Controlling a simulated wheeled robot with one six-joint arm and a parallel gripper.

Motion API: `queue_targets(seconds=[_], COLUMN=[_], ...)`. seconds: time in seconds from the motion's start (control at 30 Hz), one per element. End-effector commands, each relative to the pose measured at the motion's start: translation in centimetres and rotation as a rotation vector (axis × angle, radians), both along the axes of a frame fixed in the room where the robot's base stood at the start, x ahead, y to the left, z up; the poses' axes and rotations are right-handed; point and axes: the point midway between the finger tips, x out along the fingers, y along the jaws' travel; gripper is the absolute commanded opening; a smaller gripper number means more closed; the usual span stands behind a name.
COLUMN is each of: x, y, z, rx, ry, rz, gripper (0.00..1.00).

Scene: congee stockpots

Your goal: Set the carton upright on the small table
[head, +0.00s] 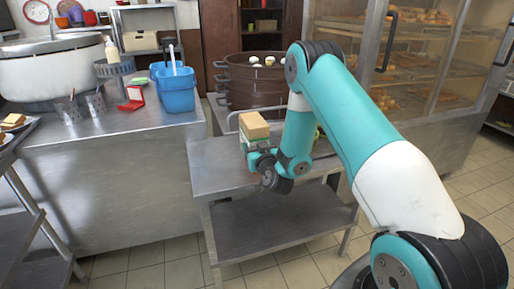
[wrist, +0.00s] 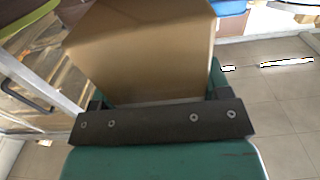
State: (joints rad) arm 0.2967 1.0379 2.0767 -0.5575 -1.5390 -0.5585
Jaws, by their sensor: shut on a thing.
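The carton (head: 254,125) is a tan box at the left part of the small steel table (head: 215,180) in the head view. My gripper (head: 258,158) is shut on it, low on its sides. In the wrist view the carton (wrist: 150,50) fills the space between the fingers of my gripper (wrist: 158,98), its plain brown face towards the camera. The gripper and arm hide the carton's lower end, so I cannot tell whether it touches the table top.
A large brown steamer pot (head: 255,85) stands behind the table. A steel counter (head: 110,150) with a blue bucket (head: 175,90) is at the left. A glass cabinet (head: 415,70) with baked goods is at the right. The table's front left top is bare.

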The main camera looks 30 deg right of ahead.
Motion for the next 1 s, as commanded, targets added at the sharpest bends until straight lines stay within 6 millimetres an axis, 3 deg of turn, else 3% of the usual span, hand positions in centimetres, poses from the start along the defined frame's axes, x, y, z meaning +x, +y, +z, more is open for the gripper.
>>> queue_targets(seconds=[0.1,0.13,0.23,0.53,0.67,0.73,1.0], x=[0.0,0.0,0.0,0.0,0.0,-1.0,-6.9], y=[0.0,0.0,0.0,0.0,0.0,0.4,2.1], z=[-0.4,-0.5,-0.4,-0.1,1.3,0.2,0.4], rx=[-0.001,-0.001,-0.001,0.0,0.001,0.0,0.0], ry=[-0.002,0.0,0.0,0.0,-0.001,0.002,0.004], rz=[0.0,0.0,0.0,0.0,0.0,0.0,0.001], gripper=[0.38,0.72,0.95,0.96,0.96,0.96,0.96])
